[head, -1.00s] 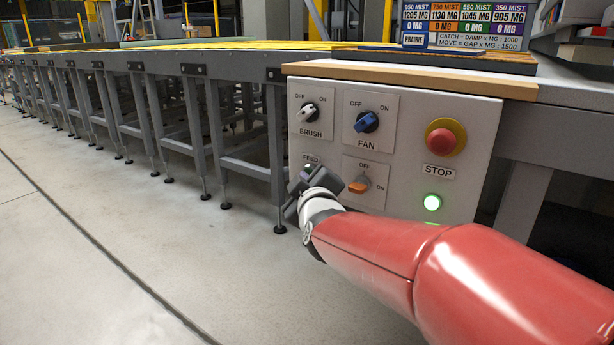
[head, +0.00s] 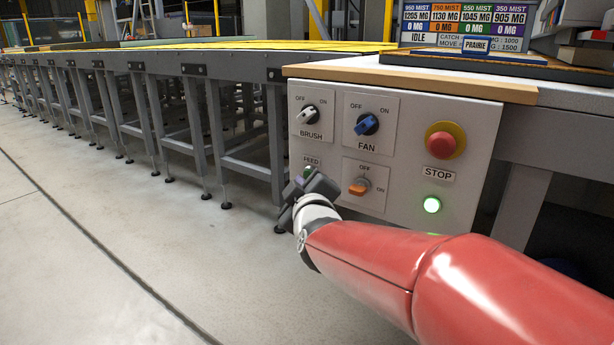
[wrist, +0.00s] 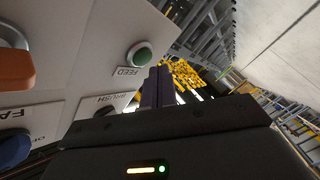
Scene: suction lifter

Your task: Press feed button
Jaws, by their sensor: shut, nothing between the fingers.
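The green feed button (head: 309,170) sits under the FEED label at the lower left of the grey control panel (head: 405,200). My gripper partly covers it in the head view. In the wrist view the whole green button (wrist: 140,54) shows in its pale ring, beside the FEED label. My gripper (head: 305,183) is shut and empty, close in front of the button in the head view. In the wrist view its dark fingers (wrist: 158,86) are together, below and right of the button. They look apart from it there, but I cannot tell the exact gap.
The panel also holds the brush knob (head: 309,114), the blue fan knob (head: 366,124), an orange knob (head: 359,187), the red stop button (head: 442,144) and a lit green lamp (head: 432,205). A conveyor frame (head: 205,120) stands at left. The floor (head: 100,250) before it is clear.

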